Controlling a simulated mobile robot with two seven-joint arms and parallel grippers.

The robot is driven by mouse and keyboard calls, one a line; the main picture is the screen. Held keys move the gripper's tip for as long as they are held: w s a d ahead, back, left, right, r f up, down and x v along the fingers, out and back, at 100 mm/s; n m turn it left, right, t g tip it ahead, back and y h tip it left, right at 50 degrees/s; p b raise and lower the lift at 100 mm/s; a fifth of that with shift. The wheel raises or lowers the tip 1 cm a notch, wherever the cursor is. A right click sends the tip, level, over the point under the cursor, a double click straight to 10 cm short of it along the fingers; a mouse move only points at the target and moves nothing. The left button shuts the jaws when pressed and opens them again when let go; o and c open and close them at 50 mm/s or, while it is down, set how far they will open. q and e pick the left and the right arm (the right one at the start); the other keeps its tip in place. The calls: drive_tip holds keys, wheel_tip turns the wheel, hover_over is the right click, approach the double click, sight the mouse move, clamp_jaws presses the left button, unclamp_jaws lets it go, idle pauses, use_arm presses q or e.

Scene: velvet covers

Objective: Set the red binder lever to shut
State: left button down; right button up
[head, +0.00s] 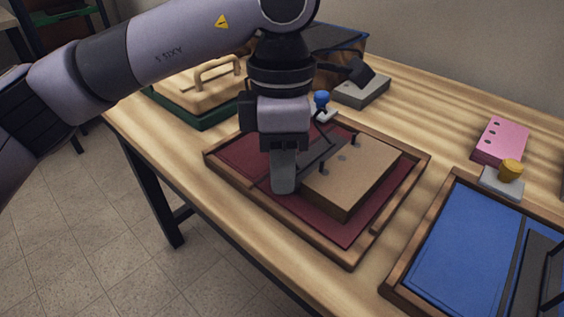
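The red binder (234,168) lies open in a wooden tray on the table, its dark red cover under a thick brown stack (352,174). A dark metal mechanism (323,148) with thin bars and upright posts sits at the stack's left edge. My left gripper (284,184) points down over the left part of the red binder, right beside this mechanism. It hides part of the mechanism, so I cannot make out the lever's position or any touch. Its fingers overlap in this view, so their opening does not show. My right gripper is out of view.
A blue binder (452,245) lies in a tray at the lower right. A green-edged box (200,117) with a wooden handle stands at the back left. A grey block with a dark lever (362,90), a blue-knobbed piece (322,98), a yellow-knobbed piece (510,170) and a pink block (501,140) stand around.

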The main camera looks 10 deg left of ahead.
use_arm(q)
drive_tip(key=y, duration=0.1)
drive_tip(key=t+y, duration=0.1)
drive_tip(key=d+t, duration=0.1)
drive_tip(key=shift+s+f+y+b, duration=0.25)
drive_tip(key=shift+s+y+b, duration=0.05)
drive_tip(key=shift+s+y, duration=0.1)
drive_tip(key=shift+d+t+y, duration=0.1)
drive_tip(key=shift+t+y, duration=0.2)
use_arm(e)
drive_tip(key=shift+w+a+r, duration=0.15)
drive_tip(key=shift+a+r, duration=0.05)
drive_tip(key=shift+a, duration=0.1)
use_arm(q)
drive_tip(key=c, duration=1.1)
unclamp_jaws()
drive_tip(key=shift+o, duration=0.2)
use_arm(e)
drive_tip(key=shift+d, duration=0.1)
use_arm(q)
drive_tip(key=p+v, duration=0.1)
drive_tip(key=v, duration=0.6)
drive_tip(key=shift+p, duration=0.35)
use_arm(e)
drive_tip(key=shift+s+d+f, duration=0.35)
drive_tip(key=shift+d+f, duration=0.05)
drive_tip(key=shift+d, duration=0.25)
